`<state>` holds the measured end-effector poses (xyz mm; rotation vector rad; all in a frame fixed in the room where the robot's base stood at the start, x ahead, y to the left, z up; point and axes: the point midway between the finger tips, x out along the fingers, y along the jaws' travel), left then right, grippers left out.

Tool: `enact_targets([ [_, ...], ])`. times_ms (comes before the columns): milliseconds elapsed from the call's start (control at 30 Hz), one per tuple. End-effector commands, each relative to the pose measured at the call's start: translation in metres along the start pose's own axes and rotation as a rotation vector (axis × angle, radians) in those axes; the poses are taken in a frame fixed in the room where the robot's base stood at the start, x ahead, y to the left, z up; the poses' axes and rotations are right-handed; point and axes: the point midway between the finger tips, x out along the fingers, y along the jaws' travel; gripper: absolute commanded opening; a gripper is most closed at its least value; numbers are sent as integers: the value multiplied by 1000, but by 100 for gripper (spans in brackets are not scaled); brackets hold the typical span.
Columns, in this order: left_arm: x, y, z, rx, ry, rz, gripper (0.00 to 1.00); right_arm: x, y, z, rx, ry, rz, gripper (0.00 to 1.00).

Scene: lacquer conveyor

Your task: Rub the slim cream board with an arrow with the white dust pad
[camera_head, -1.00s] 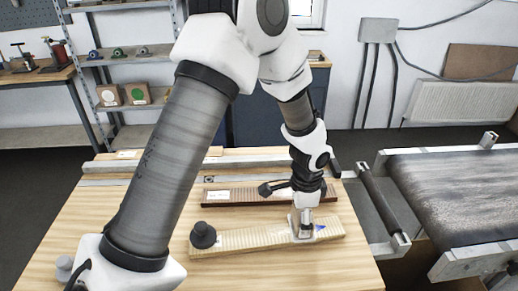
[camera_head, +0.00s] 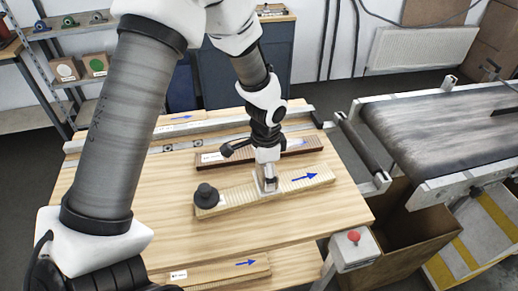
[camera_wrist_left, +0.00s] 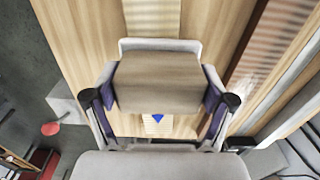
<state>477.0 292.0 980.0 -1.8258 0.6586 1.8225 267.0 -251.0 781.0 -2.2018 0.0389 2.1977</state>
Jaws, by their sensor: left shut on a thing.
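The slim cream board (camera_head: 235,195) lies on the wooden table in the head view, with a blue arrow near its right end and a black knob (camera_head: 206,195) at its left end. It also shows in the left wrist view (camera_wrist_left: 152,14), passing under the pad. My left gripper (camera_head: 267,183) is over the middle of the board, shut on the dust pad. In the wrist view the pad (camera_wrist_left: 158,80) is a wood-toned block with a whitish rim, between the fingers. It appears to rest on the board, but its underside is hidden. My right gripper is out of view.
A dark reddish-brown board (camera_head: 290,149) with an arrow lies just behind. Another arrowed board (camera_head: 220,272) lies at the front. A conveyor (camera_head: 440,125), an open cardboard box (camera_head: 410,225) and a red button (camera_head: 353,237) are on the right.

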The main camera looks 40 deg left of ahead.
Motion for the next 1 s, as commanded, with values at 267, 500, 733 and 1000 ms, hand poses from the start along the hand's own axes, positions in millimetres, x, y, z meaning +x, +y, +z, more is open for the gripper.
enact_targets([
  [267, -36, -1, -2, -4, 4, -3, 50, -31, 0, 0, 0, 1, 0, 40],
  [500, -57, -1, -2, -7, 4, -3, 50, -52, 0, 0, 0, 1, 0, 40],
  [733, -70, -1, -3, -10, 4, -3, 50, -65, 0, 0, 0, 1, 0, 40],
  [1000, -69, -1, -3, -10, 4, -3, 50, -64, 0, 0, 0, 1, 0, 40],
])
